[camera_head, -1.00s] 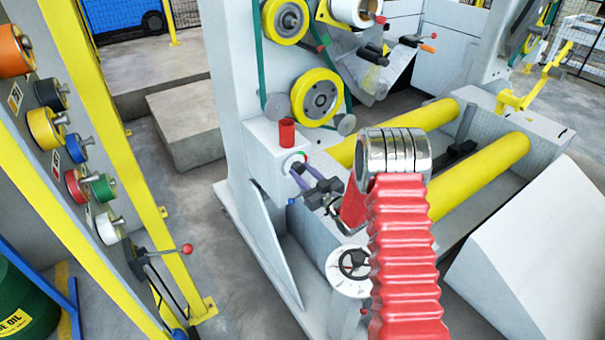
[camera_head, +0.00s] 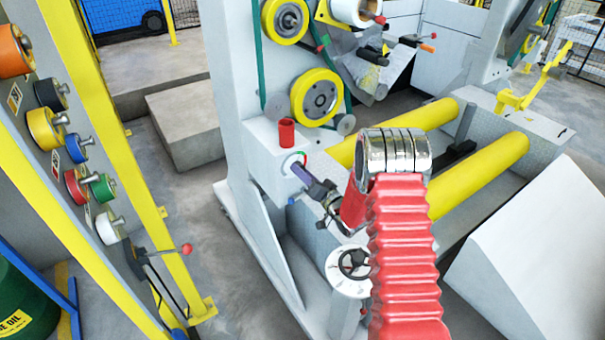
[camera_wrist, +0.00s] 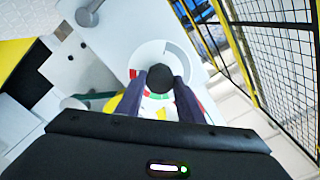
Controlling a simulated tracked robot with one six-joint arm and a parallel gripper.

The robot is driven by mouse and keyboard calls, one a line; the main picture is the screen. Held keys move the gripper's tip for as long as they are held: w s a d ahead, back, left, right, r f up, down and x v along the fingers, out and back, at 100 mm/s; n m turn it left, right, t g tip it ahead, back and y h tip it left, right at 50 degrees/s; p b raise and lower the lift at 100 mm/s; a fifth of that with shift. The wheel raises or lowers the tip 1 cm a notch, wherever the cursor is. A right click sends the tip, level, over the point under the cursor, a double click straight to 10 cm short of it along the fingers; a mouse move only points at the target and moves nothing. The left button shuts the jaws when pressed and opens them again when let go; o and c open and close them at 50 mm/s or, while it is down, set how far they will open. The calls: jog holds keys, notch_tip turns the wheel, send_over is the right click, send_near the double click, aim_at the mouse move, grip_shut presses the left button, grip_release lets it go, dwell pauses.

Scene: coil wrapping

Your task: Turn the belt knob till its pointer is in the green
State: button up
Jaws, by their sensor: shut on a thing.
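The belt knob (camera_wrist: 160,78) is a dark round knob in the middle of the wrist view. It sits on a white dial with green and red marks along its lower edge (camera_wrist: 152,95). My gripper (camera_wrist: 160,84) is shut on the knob, one finger on each side. In the head view my gripper (camera_head: 300,170) reaches to the dial (camera_head: 292,162) on the front of the white box below the yellow pulleys. The knob is hidden there behind the fingers. I cannot make out the pointer in either view.
A red cup-like part (camera_head: 287,132) stands on top of the white box. A yellow pulley (camera_head: 317,97) with a green belt is just above. Yellow rollers (camera_head: 480,175) lie to the right.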

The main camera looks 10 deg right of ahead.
jog(key=shift+s+f+m, duration=0.15)
jog(key=shift+f+m, duration=0.25)
jog(key=shift+m, duration=0.2)
jog(key=o, duration=1.1)
jog(key=shift+r, duration=0.25)
jog(key=shift+c, duration=0.2)
jog(key=v, duration=1.3)
jog(key=shift+s, duration=0.25)
jog(key=shift+d+f, duration=0.1)
